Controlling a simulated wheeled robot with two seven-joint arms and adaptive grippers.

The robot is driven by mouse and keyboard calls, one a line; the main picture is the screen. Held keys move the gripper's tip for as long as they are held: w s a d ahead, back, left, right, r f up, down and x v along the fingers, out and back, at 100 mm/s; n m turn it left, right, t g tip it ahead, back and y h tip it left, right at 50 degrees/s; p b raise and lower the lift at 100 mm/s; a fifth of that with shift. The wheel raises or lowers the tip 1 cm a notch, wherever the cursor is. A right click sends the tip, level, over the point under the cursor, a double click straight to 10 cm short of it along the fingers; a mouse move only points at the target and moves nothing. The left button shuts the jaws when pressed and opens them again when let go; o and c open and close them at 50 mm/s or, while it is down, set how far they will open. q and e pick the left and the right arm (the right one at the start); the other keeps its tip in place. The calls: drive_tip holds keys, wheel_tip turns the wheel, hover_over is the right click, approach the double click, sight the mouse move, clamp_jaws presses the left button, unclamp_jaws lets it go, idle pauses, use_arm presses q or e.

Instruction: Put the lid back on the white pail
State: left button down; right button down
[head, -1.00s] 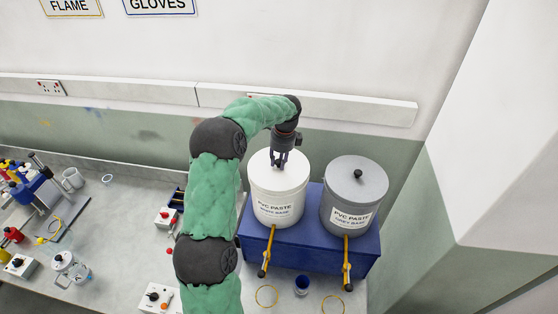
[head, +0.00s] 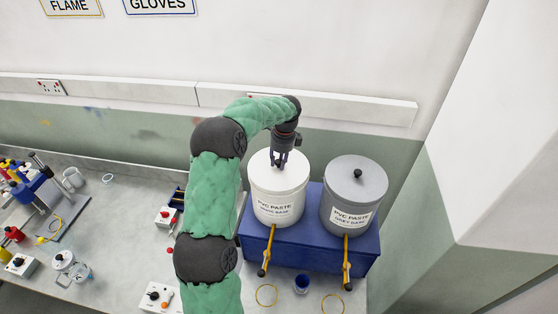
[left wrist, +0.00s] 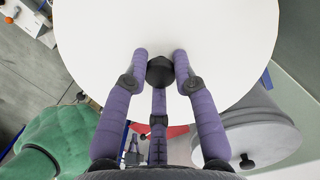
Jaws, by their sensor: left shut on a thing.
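The white pail (head: 277,208), labelled PVC PASTE WHITE BASE, stands upright on the left part of a blue stand. Its white lid (head: 262,178) lies over the pail's top and looks about level. The lid (left wrist: 110,30) fills much of the left wrist view. My left gripper (head: 279,163) points down over the lid's middle and is shut on its dark knob (left wrist: 160,70). I cannot tell whether the lid's rim is fully seated on the pail.
A grey pail (head: 350,205) with its lid on stands just right of the white pail. The blue stand (head: 305,246) has yellow-handled taps at its front. A small blue cup (head: 301,284) sits below. Several small tools and boxes lie at the left of the bench.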

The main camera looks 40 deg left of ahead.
use_arm(q)
drive_tip(key=c, duration=0.9)
unclamp_jaws()
drive_tip(key=shift+o, duration=0.2)
drive_tip(key=o, duration=0.4)
drive_tip(key=shift+o, duration=0.2)
drive_tip(key=shift+r, duration=0.1)
drive_tip(key=shift+r+p, duration=2.55)
drive_tip(key=shift+r, duration=0.9)
